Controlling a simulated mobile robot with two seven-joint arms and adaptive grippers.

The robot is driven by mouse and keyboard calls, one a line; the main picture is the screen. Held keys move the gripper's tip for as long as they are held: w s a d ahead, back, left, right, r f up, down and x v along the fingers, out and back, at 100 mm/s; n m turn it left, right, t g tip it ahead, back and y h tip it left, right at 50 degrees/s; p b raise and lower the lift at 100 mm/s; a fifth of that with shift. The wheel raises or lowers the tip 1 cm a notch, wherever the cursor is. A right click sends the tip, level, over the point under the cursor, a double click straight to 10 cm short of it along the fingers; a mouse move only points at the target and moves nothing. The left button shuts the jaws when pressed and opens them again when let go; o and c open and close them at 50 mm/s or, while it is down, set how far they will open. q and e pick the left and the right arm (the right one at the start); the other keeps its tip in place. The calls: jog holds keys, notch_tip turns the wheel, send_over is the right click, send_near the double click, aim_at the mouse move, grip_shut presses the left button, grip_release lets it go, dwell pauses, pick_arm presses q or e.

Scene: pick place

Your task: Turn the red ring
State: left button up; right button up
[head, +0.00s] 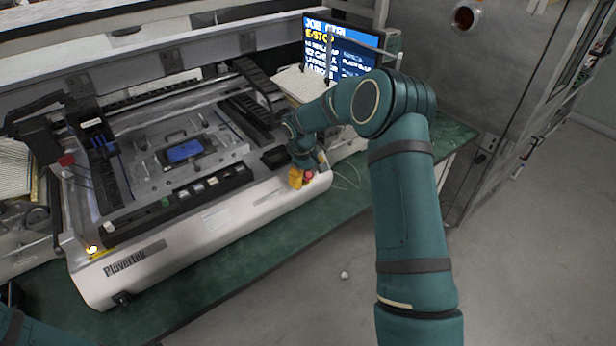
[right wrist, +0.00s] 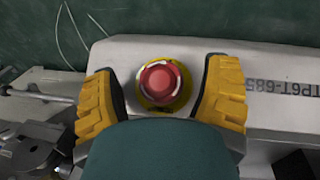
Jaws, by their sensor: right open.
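The red ring (right wrist: 160,80) is the round red knob of an emergency-stop button on a yellow base, on the pale machine housing. It also shows in the head view (head: 309,174), at the machine's front right corner. My right gripper (right wrist: 161,92) is open, with one yellow finger on each side of the red ring and a visible gap to both. In the head view my right gripper (head: 302,176) is over that corner and partly hides the button. Only a bit of my left arm shows at the lower left; its gripper is out of sight.
The machine (head: 200,225) stands on a green bench (head: 240,290). A screen (head: 340,48) reading E-STOP stands behind my right arm. A thin cable (head: 345,178) lies right of the button. Open floor is at the right.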

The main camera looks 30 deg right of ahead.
jog(key=shift+f, duration=0.2)
jog(key=c, duration=1.2)
